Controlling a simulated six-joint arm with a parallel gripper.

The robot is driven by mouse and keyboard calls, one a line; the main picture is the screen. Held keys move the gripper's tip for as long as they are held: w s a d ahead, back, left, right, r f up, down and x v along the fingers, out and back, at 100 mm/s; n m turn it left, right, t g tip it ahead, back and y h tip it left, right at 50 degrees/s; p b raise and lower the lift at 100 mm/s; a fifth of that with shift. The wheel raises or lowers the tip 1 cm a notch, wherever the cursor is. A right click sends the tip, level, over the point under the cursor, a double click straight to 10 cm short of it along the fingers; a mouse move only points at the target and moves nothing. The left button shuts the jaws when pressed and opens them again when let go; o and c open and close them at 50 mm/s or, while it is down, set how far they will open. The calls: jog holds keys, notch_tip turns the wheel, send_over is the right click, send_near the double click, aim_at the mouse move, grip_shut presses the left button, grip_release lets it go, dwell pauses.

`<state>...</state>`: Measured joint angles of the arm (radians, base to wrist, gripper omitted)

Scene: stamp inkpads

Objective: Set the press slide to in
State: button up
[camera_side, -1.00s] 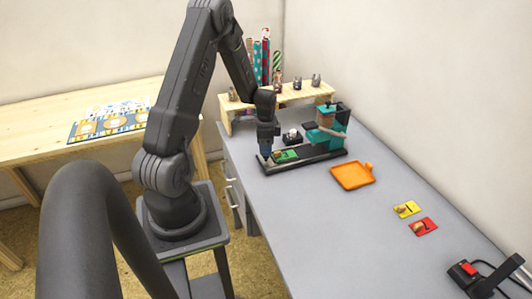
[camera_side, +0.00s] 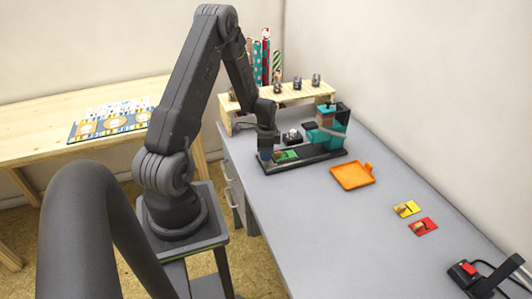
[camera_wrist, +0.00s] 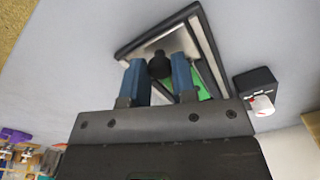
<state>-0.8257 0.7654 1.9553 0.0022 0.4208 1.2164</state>
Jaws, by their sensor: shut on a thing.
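The press (camera_side: 334,138) is teal with a long dark base near the back of the grey table. Its slide, a tray with a green pad (camera_side: 288,155), is at the left end of the base, out from under the press head. My gripper (camera_side: 268,155) is low over that left end. In the wrist view, my gripper's blue fingers (camera_wrist: 157,80) are shut on the slide's black knob (camera_wrist: 159,64). The green pad (camera_wrist: 203,91) is partly hidden behind the right finger.
A small black block with a whitish top (camera_side: 292,136) stands close behind the base. A wooden rack (camera_side: 296,93) holds stamps behind it. An orange tray (camera_side: 352,175), yellow pad (camera_side: 407,209) and red pad (camera_side: 424,227) lie to the right.

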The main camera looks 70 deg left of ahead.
aim_at(289, 154)
grip_shut()
jog(key=w, duration=0.9)
jog(key=shift+o, duration=1.9)
grip_release()
jog(key=shift+w, duration=0.1)
jog(key=o, duration=0.4)
jog(key=shift+c, duration=0.2)
notch_tip(289, 154, up, 14)
jog(key=shift+f, duration=0.1)
